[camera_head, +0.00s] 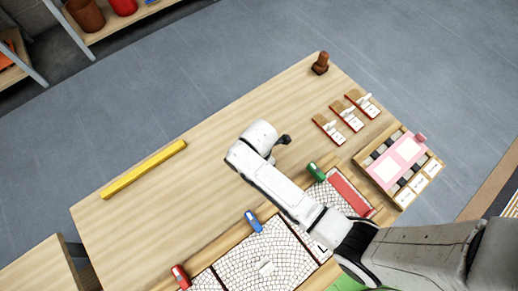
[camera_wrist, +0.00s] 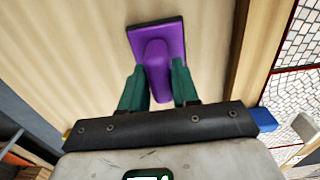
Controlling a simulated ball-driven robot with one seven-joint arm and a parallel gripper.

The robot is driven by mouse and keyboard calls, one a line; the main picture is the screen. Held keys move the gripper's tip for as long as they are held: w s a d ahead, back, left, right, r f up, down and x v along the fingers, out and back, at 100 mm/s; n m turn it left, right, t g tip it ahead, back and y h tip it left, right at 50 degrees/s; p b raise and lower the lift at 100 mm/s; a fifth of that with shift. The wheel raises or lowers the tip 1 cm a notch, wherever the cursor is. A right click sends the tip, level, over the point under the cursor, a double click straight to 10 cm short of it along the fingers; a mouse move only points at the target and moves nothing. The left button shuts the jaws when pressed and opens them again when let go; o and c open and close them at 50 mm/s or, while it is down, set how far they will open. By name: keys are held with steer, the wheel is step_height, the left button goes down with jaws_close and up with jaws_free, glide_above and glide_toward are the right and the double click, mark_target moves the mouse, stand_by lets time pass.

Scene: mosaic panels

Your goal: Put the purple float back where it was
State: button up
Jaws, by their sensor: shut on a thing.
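The purple float (camera_wrist: 162,42) shows in the wrist view, with a flat dark-edged plate and a rounded handle pointing back toward my palm. My gripper (camera_wrist: 157,84) has its two green fingers on either side of the handle and is shut on it. I cannot tell whether the plate touches the table or hangs just above it. In the head view my gripper (camera_head: 283,141) is over the middle of the wooden table (camera_head: 215,140), and the float is hidden there.
Mosaic panels (camera_head: 235,265) line the table's near side, with red (camera_head: 180,276), blue (camera_head: 253,220) and green (camera_head: 315,172) tools along their edge. A yellow bar (camera_head: 143,170) lies left. A pink-topped tray (camera_head: 398,164), small brown boards (camera_head: 328,129) and a brown object (camera_head: 321,64) stand right.

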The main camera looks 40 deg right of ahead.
steer(key=o, duration=0.9)
steer(key=shift+f, duration=0.1)
steer(key=shift+o, duration=0.2)
step_height(320, 180, up, 12)
steer(key=p, duration=0.2)
steer(key=s+d+r+m, duration=0.2)
steer(key=s+d+m, duration=0.2)
steer(key=s+m, duration=0.4)
steer(key=s+d+r+m+t, duration=0.1)
steer(key=s+d+r+m, duration=0.1)
steer(key=s+m, duration=0.6)
steer(key=shift+s+d+r+m, duration=0.25)
steer(key=shift+d+m, duration=0.65)
steer(key=shift+m, duration=0.3)
